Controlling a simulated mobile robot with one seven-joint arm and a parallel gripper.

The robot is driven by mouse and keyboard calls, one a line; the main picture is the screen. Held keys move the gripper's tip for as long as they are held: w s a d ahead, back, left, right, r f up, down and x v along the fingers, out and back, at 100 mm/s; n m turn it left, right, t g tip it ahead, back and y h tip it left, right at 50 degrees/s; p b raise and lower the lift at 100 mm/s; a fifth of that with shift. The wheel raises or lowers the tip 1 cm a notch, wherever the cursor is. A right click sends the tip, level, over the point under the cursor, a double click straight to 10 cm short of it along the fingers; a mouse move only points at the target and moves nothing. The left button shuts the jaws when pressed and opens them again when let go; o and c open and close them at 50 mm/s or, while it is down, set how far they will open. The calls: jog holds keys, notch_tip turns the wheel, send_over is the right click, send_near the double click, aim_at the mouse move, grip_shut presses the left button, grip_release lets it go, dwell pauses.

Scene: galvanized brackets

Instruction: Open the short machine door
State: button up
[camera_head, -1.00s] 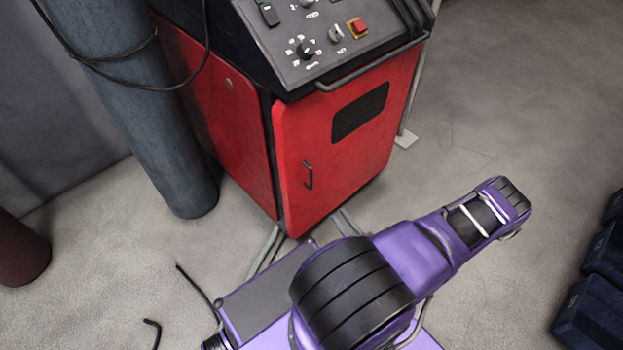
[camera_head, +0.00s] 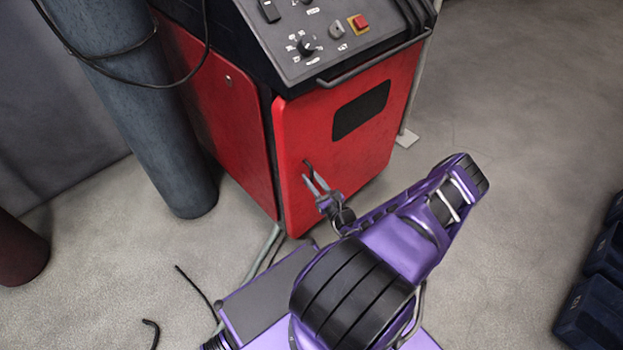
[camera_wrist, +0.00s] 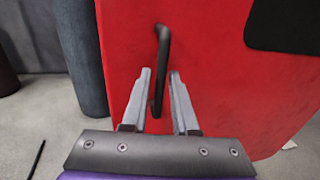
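The red machine door (camera_head: 372,150) has a dark window panel and a black vertical handle (camera_head: 308,165) near its left edge; it appears closed. My gripper (camera_head: 316,184) is in front of the door at the handle's lower part. In the wrist view the handle (camera_wrist: 160,65) stands upright, and its lower end shows between the two grey fingers of my gripper (camera_wrist: 159,75). The fingers are apart, with gaps on both sides of the handle. I cannot tell how deep the fingers reach around it.
A control panel (camera_head: 325,40) with knobs and a red button tops the machine. A blue-grey cylinder (camera_head: 150,120) stands to its left, and a dark red cylinder (camera_head: 20,250) farther left. Dark blue bins (camera_head: 590,305) sit at the right. The floor (camera_head: 500,240) right of the machine is clear.

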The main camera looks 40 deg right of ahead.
jog(key=shift+w, duration=0.3)
grip_shut()
dwell(1.3)
